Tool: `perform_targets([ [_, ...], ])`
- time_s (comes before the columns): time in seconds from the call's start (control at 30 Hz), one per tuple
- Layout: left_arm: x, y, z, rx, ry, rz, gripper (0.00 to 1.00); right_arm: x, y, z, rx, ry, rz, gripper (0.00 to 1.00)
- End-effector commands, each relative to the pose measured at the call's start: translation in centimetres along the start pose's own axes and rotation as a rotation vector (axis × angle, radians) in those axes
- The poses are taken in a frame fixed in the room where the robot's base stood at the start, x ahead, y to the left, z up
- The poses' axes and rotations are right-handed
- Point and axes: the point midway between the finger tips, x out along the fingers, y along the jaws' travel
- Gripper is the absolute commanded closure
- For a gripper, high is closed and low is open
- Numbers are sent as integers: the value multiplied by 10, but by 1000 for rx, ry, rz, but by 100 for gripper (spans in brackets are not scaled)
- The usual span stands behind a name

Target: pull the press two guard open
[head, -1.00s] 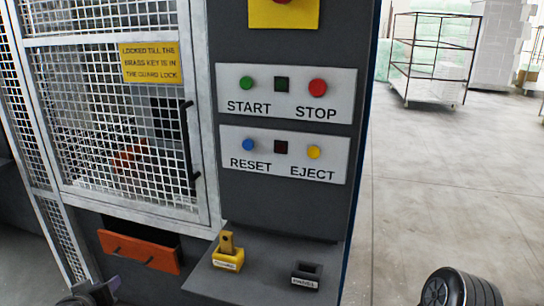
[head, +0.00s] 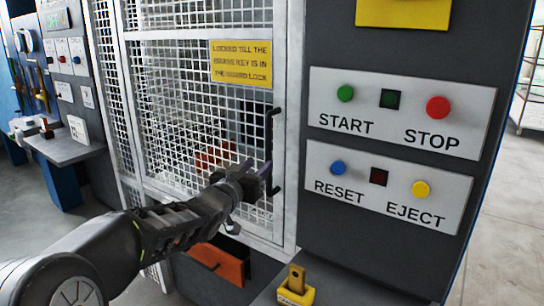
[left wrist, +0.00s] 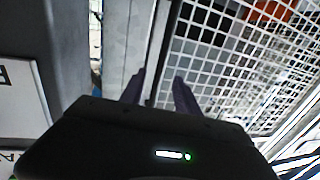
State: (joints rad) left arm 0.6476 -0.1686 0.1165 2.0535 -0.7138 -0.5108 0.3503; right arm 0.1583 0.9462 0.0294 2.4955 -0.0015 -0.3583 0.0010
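The press guard (head: 185,120) is a white-framed mesh door, and it looks shut. Its black upright handle (head: 270,150) is at the door's right edge. My left gripper (head: 262,182) is at the lower part of this handle. In the left wrist view its two fingers (left wrist: 160,90) are apart, with the door frame and mesh beyond them. I cannot tell whether the handle lies between the fingers. A brass key (head: 296,276) stands in the yellow guard lock (head: 295,297) below the panel. My right gripper is out of view.
A button panel (head: 390,190) with START, STOP, RESET and EJECT is right of the door. An orange drawer front (head: 217,262) is below the guard. Another station with a shelf (head: 65,148) stands at the left. Open floor shows at the far right.

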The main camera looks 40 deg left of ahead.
Motion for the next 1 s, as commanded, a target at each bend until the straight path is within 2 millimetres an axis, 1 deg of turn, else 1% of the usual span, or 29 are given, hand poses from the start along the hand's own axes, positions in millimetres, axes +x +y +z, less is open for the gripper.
perform_targets([
  [0.17, 15, 0, 0, -1, -1, 0, 62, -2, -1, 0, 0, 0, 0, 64],
  [0.4, 52, 0, 0, -3, -2, 0, 62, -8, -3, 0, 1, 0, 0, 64],
  [0.5, 65, 0, 0, -2, -1, 0, 62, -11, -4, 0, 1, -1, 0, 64],
  [0.6, 74, 0, 0, -1, -1, -1, 62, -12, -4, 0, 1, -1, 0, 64],
  [0.7, 77, 0, 0, 0, -1, -1, 62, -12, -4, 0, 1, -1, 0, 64],
  [0.9, 77, 0, 0, 0, -1, -1, 62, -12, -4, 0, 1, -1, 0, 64],
  [0.93, 77, 0, 0, 0, -1, -1, 63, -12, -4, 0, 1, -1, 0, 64],
  [1.0, 77, 0, 0, 0, -1, -1, 69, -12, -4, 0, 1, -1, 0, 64],
])
